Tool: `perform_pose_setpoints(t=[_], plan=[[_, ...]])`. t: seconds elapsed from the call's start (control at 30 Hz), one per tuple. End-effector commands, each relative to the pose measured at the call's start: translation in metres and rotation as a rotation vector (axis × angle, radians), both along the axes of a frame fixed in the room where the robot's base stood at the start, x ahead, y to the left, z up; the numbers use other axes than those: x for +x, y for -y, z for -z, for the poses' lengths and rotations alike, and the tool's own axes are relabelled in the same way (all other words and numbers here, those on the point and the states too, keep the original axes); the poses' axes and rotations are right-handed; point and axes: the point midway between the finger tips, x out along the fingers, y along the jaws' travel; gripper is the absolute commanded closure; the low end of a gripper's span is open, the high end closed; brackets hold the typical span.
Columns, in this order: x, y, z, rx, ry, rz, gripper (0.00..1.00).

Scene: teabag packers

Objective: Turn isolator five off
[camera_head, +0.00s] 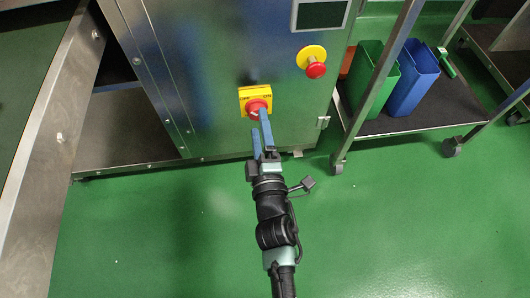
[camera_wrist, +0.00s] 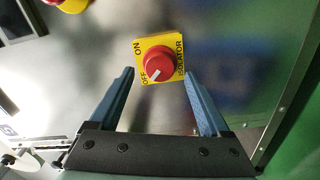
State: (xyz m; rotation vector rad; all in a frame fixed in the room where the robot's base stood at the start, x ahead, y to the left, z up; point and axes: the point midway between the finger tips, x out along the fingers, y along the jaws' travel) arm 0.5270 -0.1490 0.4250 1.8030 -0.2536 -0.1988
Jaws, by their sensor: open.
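The isolator is a red rotary knob (camera_head: 256,105) on a square yellow plate (camera_head: 255,91) marked OFF and ON, fixed to a steel cabinet. In the wrist view the red knob (camera_wrist: 159,63) shows whole, with a white pointer mark lying toward the OFF side of the yellow plate (camera_wrist: 158,40). No number shows on the plate. My gripper (camera_head: 262,128) is just in front of the knob, with blue fingers. In the wrist view my gripper (camera_wrist: 160,85) is open and empty, its fingertips to either side of the knob's lower part. Contact cannot be told.
A red emergency button on a yellow disc (camera_head: 315,62) and a screen (camera_head: 322,14) are on the same cabinet (camera_head: 205,60). A wheeled trolley (camera_head: 395,120) with a green bin (camera_head: 371,75) and blue bin (camera_head: 413,80) stands right. Green floor in front is clear.

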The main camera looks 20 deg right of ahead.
Motion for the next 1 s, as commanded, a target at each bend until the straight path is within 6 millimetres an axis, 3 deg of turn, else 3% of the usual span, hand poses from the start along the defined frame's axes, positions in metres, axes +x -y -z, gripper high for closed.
perform_pose_setpoints(t=[0.3,0.5,1.0], plan=[[-0.063,-0.017,-0.002,0.002,-0.004,0.002,0.19],[-0.09,-0.025,-0.001,0.002,-0.002,0.001,0.19],[-0.1,-0.029,0.0,0.0,0.0,0.0,0.19]])
